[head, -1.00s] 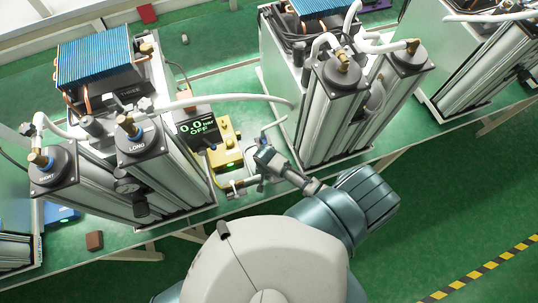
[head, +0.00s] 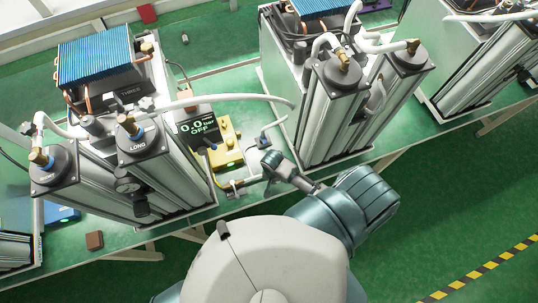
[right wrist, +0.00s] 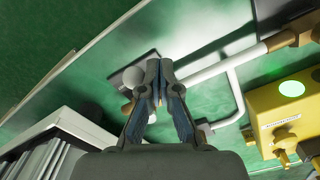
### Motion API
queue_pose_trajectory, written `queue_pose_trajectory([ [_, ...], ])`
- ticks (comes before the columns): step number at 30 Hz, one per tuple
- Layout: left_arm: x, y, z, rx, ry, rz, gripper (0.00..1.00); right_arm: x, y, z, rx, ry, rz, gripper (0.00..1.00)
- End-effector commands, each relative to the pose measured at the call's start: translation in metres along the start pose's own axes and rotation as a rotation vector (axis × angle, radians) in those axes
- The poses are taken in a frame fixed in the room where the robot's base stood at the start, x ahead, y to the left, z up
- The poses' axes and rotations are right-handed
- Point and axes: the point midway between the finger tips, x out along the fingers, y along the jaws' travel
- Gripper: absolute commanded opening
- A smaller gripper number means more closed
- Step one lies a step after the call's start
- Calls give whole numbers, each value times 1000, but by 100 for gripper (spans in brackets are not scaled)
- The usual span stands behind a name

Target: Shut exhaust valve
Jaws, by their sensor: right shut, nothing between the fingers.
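My right gripper (head: 268,158) is over the bench between the yellow box and the middle column unit. In the right wrist view its fingers (right wrist: 158,66) are together with nothing between them. Just beyond the fingertips are a round white end (right wrist: 133,77) and a brass part on a dark plate, partly hidden by the fingers. In the head view a small fitting (head: 236,188) sits on the pipe at the bench's front edge. I cannot tell which part is the exhaust valve's handle. My left gripper is not in view.
The yellow box (head: 227,148) has a lit green button (right wrist: 291,88). The display (head: 199,127) reads 0.0 bar OFF. Column units stand left (head: 150,165) and right (head: 335,110) of the gripper. A white hose (head: 225,98) crosses behind it.

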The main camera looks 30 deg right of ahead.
Motion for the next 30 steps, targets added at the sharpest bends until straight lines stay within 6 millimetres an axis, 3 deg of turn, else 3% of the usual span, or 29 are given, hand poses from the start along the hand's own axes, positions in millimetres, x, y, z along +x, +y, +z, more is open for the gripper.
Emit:
queue_pose_trajectory([
  [8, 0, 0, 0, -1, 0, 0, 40, 0, 1, 0, 0, 0, -1, 0],
  [16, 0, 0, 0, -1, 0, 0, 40, 0, 16, 2, 1, 1, -1, 0],
  [30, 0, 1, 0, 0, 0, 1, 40, 0, 26, 2, -1, -1, 0, 0],
])
